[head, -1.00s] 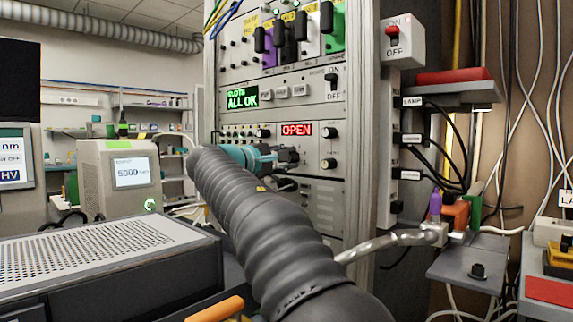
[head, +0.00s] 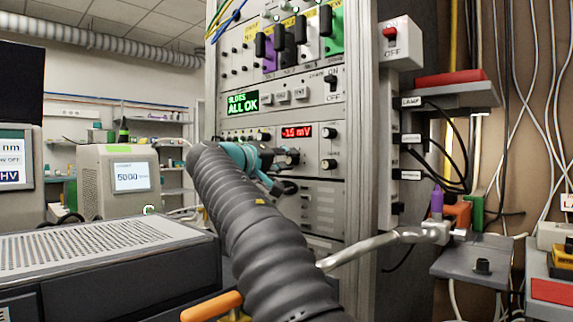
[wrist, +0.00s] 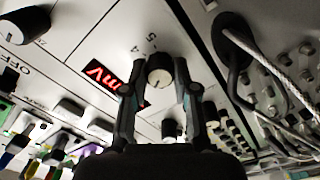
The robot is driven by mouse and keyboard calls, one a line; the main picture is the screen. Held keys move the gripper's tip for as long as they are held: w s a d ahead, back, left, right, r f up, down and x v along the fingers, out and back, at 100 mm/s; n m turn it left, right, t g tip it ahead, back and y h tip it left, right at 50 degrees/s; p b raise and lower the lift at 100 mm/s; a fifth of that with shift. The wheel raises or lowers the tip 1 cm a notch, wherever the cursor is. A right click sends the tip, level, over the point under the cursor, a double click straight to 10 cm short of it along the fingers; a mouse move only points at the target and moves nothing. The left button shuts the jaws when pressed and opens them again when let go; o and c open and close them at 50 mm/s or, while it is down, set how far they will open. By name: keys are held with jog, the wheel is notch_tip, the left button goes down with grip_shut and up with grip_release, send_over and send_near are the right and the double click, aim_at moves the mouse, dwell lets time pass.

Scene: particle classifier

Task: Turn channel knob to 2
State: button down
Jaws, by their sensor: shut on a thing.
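My gripper (wrist: 158,78) is shut on a round silver-faced knob with a dark side, the channel knob (wrist: 159,71), one finger on each side. The printed marks 4 and 5 show beside the knob on the white panel; a dark line on its face is visible, but the exact setting is unclear. The red display (wrist: 104,76) next to it ends in mV in the wrist view. In the head view my gripper (head: 291,157) is at the rack panel, just below the red display (head: 296,132), which reads about -1.5 mV.
Two black knobs, upper (head: 329,132) and lower (head: 328,163), sit right of the display. A green display (head: 243,102) reads ALL OK above. Colored plug modules fill the rack top. A cable (wrist: 240,60) hangs close by on the right in the wrist view.

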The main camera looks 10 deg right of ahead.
jog(key=shift+m, duration=0.5)
jog(key=c, duration=0.9)
grip_release()
jog(key=v, duration=1.2)
